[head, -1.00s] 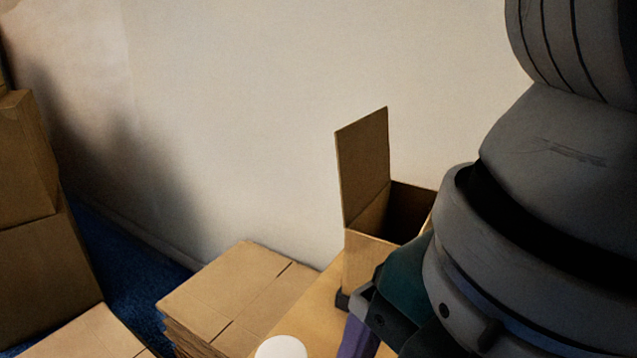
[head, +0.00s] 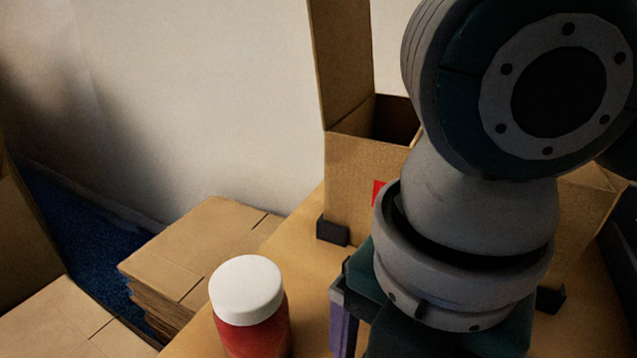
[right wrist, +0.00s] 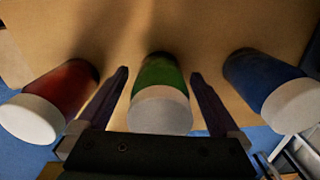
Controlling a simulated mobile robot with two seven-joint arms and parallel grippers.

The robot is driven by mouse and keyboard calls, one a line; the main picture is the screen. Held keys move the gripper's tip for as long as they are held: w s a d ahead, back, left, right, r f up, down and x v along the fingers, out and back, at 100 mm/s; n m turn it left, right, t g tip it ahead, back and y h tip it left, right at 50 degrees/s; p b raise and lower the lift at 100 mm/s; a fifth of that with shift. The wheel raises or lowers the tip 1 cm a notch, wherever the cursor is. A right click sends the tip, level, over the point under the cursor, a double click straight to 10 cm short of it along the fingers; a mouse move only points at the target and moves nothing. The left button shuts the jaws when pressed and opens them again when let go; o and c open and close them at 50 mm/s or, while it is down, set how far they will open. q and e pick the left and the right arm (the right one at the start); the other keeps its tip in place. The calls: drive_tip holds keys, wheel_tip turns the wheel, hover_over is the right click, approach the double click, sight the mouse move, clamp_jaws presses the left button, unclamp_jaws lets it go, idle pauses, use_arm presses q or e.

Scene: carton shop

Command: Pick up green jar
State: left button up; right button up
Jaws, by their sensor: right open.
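The green jar (right wrist: 160,85) with a white lid stands on the table in the right wrist view, between the two fingers of my right gripper (right wrist: 159,78). That gripper is open, with a gap visible on each side of the jar. In the head view my right arm covers the place where the green jar would show; only part of the right gripper (head: 345,315) shows beneath the arm. My left gripper is in neither view.
A red jar (head: 252,325) with a white lid stands left of my right gripper. A blue jar (right wrist: 265,85) is on its other side. An open carton (head: 350,175) stands behind on the table. Flattened cartons (head: 195,245) are stacked at the left.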

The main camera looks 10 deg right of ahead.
drive_tip(key=shift+f, duration=0.9)
drive_tip(key=shift+r, duration=0.1)
drive_tip(key=c, duration=1.5)
